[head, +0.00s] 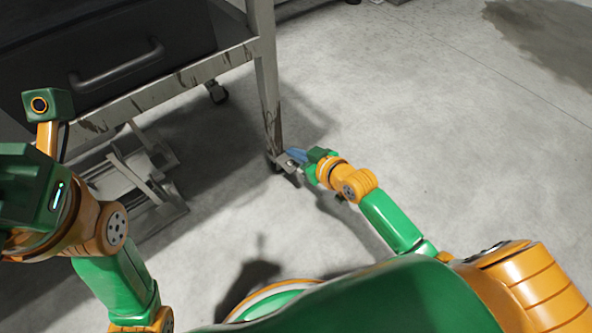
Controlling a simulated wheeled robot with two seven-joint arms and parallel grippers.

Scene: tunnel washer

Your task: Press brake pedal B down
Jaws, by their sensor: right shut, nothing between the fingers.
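A small grey metal brake pedal (287,166) is at the foot of the cart's near right leg, close to the floor. No letter shows on it, so I cannot read whether it is B. My right gripper (294,157) has blue fingers, is shut and holds nothing. Its fingertips are right at the pedal and the leg's foot, and they partly cover the pedal. I cannot tell if they touch it or how far down it is. My left arm is folded at the left edge; its fingers do not show.
The grey cart (180,88) with worn paint and a dark drawer with a handle (118,63) fills the upper left. A caster (217,93) stands behind. A metal frame (128,178) is low on the floor beneath it. The concrete floor (430,110) at right is clear.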

